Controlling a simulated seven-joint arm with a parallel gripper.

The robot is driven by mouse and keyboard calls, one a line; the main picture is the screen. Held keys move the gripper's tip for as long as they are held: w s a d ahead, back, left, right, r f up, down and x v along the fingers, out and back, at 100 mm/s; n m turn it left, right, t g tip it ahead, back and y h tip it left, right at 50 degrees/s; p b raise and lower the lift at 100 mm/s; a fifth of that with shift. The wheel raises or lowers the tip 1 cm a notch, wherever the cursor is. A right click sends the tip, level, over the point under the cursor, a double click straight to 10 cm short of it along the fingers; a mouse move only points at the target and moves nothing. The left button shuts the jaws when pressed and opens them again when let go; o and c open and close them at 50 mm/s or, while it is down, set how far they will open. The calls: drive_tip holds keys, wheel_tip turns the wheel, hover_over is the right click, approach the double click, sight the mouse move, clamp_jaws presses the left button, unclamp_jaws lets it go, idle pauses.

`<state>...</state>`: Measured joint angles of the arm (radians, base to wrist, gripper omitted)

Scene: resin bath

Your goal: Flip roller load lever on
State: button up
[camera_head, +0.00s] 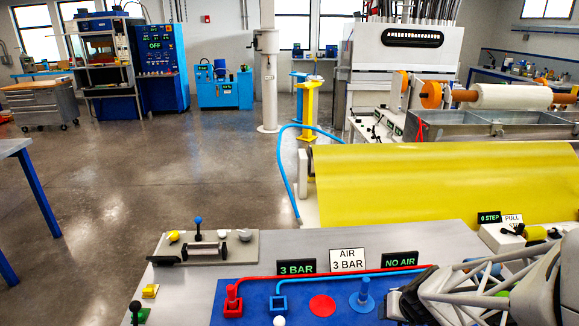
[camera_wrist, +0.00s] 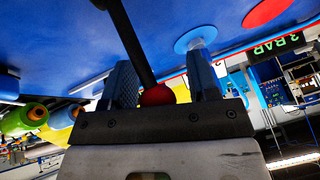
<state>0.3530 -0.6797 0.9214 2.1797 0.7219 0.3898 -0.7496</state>
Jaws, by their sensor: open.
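In the wrist view a lever with a black shaft (camera_wrist: 135,45) and a red ball knob (camera_wrist: 157,96) stands out from the blue panel (camera_wrist: 100,25). My gripper (camera_wrist: 163,78) is open, with one finger on each side of this lever. The red ball sits between the fingers, close to the palm; contact cannot be told. In the head view my gripper (camera_head: 403,302) is a dark shape at the right of the blue panel (camera_head: 260,307), and the red-knobbed lever is hidden there. No label naming the roller load lever is readable.
The panel carries a red lever (camera_head: 231,298), a blue fitting (camera_head: 279,302), a red disc (camera_head: 322,305) and a blue peg on a disc (camera_head: 363,295). Signs reading 3 BAR (camera_head: 296,268), AIR 3 BAR (camera_head: 348,260) and NO AIR (camera_head: 400,260) stand behind. A yellow sheet (camera_head: 430,180) lies beyond.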

drive_tip(key=shift+w+f+g, duration=0.15)
drive_tip(key=shift+g, duration=0.15)
drive_tip(key=s+a+r, duration=0.3)
drive_tip(key=s+r, duration=0.1)
drive_tip(key=r, duration=0.3)
drive_tip(key=s+a+r+n+g, duration=0.1)
drive_tip(key=s+a+r, duration=0.2)
drive_tip(key=r, duration=0.5)
drive_tip(key=s+a+r+n+g+h, duration=0.1)
drive_tip(key=s+a+r, duration=0.3)
drive_tip(key=r, duration=0.3)
drive_tip(key=shift+s+r, duration=0.3)
drive_tip(key=shift+s, duration=0.4)
drive_tip(key=shift+a, duration=0.1)
idle(0.4)
